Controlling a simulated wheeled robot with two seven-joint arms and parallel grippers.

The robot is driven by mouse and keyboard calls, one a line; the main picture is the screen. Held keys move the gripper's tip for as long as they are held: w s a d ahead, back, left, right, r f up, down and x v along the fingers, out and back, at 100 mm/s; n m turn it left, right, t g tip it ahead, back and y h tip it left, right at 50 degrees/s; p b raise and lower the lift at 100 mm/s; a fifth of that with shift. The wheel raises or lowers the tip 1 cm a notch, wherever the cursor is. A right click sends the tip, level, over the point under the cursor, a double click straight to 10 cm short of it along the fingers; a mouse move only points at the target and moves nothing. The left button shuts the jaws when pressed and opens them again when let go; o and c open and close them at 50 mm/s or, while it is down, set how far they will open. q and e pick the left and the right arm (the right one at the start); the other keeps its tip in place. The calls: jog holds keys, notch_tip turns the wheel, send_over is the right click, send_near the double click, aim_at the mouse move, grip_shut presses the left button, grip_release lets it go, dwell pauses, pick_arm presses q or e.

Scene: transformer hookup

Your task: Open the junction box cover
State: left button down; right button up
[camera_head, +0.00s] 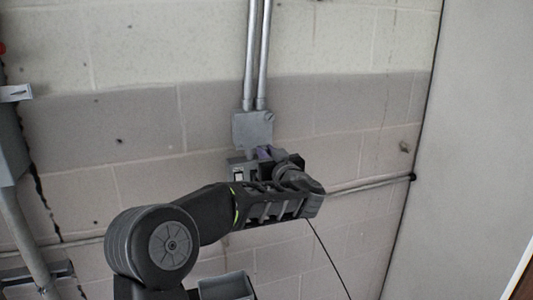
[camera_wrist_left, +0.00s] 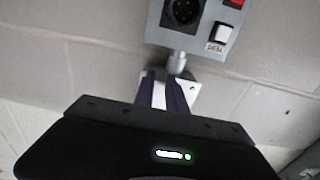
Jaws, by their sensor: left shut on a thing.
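The grey junction box (camera_head: 253,128) is on the block wall, below two vertical conduits. Its front looks flat and grey; I cannot tell whether its cover stands away from the box. My left gripper (camera_head: 264,153), with purple fingers, is at the lower edge of this box. In the left wrist view my left gripper (camera_wrist_left: 165,88) is shut at a pale metal plate, which looks like the junction box cover (camera_wrist_left: 190,86). The gripper body hides most of the plate and the exact grip. My right gripper is in neither view.
A grey switch box (camera_head: 241,172) sits just below the junction box. In the left wrist view this switch box (camera_wrist_left: 190,43) shows a round socket, a white switch and a red part. A horizontal pipe (camera_head: 370,184) runs along the wall to the right, towards a pale panel (camera_head: 465,150).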

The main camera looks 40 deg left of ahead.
aim_at(246, 125)
pick_arm(q)
jog(key=shift+r+n, duration=0.15)
jog(key=shift+n, duration=0.15)
notch_tip(246, 125, up, 2)
jog(key=n+b, duration=0.1)
jog(key=n, duration=0.3)
jog(key=r+n+b, duration=0.1)
jog(key=r+n, duration=0.1)
jog(key=n, duration=0.1)
jog(key=shift+s+a+n+b, duration=0.2)
jog(key=shift+s+n+b, duration=0.1)
jog(key=shift+b, duration=0.1)
jog(key=n, duration=0.1)
jog(key=s+r+n+b, duration=0.1)
jog(key=n, duration=0.1)
jog(key=a+n+b, duration=0.1)
jog(key=shift+s+r+n, duration=0.2)
jog(key=shift+r+n, duration=0.1)
jog(key=shift+s+a+r+n+b, duration=0.25)
jog(key=shift+n+b, duration=0.15)
jog(key=shift+n, duration=0.25)
jog(key=shift+s+a+r+n+b, duration=0.15)
jog(key=shift+s+n+b, duration=0.1)
jog(key=shift+n+b, duration=0.35)
jog(key=shift+s+a+r+n+b, duration=0.15)
jog(key=shift+s+r+n+b, duration=0.1)
jog(key=shift+n, duration=0.5)
jog(key=c, duration=1.4)
grip_release()
jog(key=shift+o, duration=0.2)
